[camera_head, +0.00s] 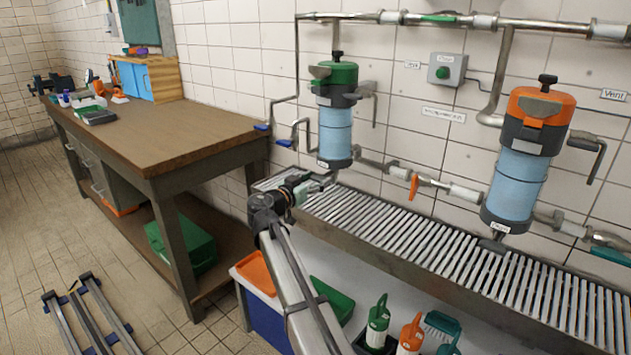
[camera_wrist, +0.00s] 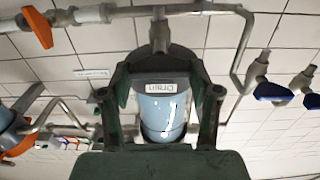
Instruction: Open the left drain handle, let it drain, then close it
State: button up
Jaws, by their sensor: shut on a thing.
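The left filter unit (camera_head: 336,120) has a green lid and a light blue body, and hangs on the wall above the grated trough. My gripper (camera_head: 326,181) is at its bottom end, shut on the left drain handle. The handle is mostly hidden by the fingers in the head view. In the wrist view, the "Drain" label (camera_wrist: 161,82) and the blue body (camera_wrist: 163,112) show upside down between the two dark fingers. I cannot tell the handle's exact angle. No flowing water is visible.
The right filter unit (camera_head: 525,150) has an orange lid. An orange valve lever (camera_head: 414,186) sits on the pipe between the units. The slatted trough (camera_head: 440,235) runs below. A wooden workbench (camera_head: 150,130) stands at left. Bottles and bins (camera_head: 378,322) stand under the trough.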

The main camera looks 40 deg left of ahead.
jog(key=shift+n, duration=0.4)
jog(key=n, duration=0.3)
jog(key=shift+a+n, duration=0.1)
jog(key=shift+n, duration=0.3)
jog(key=n+p, duration=0.1)
jog(key=n, duration=0.3)
jog(key=shift+a, duration=0.1)
jog(key=n+p, duration=0.2)
jog(key=n, duration=0.3)
jog(key=shift+f+n+p, duration=0.15)
jog(key=shift+n+p, duration=1.4)
jog(key=shift+n, duration=0.75)
jog(key=o, duration=1.2)
jog(key=shift+w+f, duration=0.1)
jog(key=shift+c, duration=0.2)
